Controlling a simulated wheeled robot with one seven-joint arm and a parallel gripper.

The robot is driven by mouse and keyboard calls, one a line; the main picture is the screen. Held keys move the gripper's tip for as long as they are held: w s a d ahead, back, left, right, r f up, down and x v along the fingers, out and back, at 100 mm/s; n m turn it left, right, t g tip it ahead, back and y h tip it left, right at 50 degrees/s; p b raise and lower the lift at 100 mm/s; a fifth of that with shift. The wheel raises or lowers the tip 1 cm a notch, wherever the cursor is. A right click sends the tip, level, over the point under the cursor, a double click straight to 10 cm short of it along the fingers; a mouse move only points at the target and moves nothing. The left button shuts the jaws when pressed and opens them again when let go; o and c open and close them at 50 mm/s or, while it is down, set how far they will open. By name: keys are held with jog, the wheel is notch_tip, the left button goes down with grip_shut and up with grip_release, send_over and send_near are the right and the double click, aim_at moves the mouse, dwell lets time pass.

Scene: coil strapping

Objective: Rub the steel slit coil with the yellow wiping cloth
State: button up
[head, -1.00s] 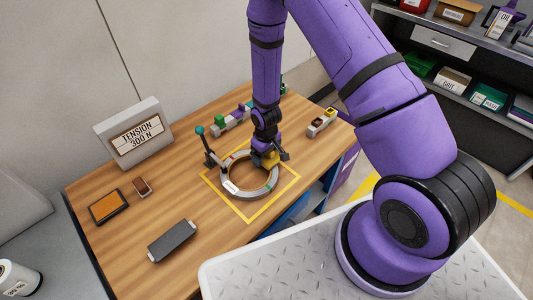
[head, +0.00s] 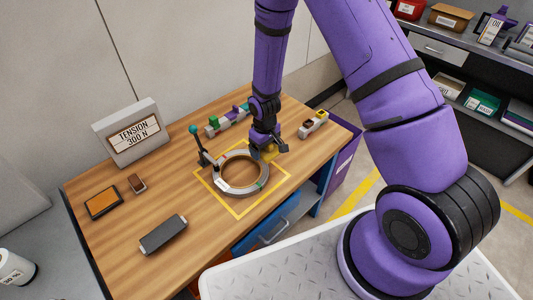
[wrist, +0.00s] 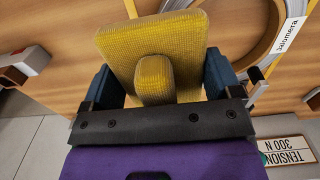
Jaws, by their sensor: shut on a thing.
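The steel slit coil (head: 217,178) is a grey ring lying flat inside a yellow outlined square on the wooden bench. Part of it shows at the upper right of the wrist view (wrist: 250,52), with a white "Jalomera" label. My gripper (head: 267,149) is at the coil's upper right edge in the head view. In the wrist view its blue fingers (wrist: 158,80) are shut on the yellow wiping cloth (wrist: 150,45), a ribbed pad with a raised grip. The cloth's underside is hidden, so I cannot tell whether it touches the coil.
A teal-topped lever (head: 195,140) stands close beside the coil's left. A "TENSION 300 N" sign (head: 133,133), an orange-topped pad (head: 103,203), a small brown block (head: 136,184) and a dark grey block (head: 163,236) are on the left. Several small items line the back. The bench's front is clear.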

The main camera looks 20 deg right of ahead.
jog(key=shift+r, duration=1.4)
jog(key=shift+f, duration=0.3)
jog(key=shift+f, duration=0.1)
